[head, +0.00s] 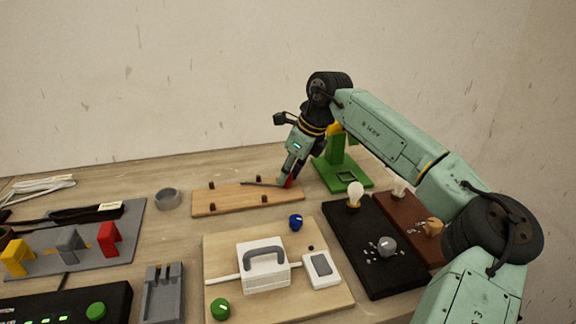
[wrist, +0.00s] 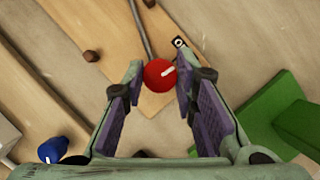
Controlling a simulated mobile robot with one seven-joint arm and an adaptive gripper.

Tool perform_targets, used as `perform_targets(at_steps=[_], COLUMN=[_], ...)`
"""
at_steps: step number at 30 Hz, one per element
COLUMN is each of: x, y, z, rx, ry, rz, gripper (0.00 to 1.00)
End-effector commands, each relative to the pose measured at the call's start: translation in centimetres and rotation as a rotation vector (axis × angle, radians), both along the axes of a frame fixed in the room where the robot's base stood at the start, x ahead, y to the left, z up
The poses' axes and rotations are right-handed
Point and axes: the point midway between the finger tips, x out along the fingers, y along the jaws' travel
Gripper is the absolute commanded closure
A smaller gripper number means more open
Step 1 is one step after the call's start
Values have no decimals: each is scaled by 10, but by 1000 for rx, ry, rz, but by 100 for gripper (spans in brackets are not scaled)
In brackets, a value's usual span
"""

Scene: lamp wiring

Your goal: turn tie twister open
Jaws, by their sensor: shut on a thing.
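The tie twister appears to be the round red knob (wrist: 159,75) with a white mark on its top, at one end of the long wooden board (head: 225,203). My gripper (wrist: 160,72) is shut on the red knob, with a finger on each side of it. In the head view my gripper (head: 289,181) points down at the right end of the board, and only a bit of red shows by the fingertips. A thin grey rod (wrist: 139,28) runs along the board to the knob. A small black piece with a white face (wrist: 180,42) sits just beside the knob.
A green stand (head: 345,184) is close on the right of my gripper. A blue knob (head: 296,222) stands in front, on a board with a white handled box (head: 262,270). Dark and brown lamp boards (head: 375,275) lie front right. Short brown pegs (wrist: 91,57) stand on the long board.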

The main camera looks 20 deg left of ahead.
Motion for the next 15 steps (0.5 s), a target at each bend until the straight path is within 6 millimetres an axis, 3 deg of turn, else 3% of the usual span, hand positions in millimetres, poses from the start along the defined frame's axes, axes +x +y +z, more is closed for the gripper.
perform_targets(at_steps=[15], x=[1], y=[0], z=[0], rx=[-1], ry=[-1], rz=[164], gripper=[100])
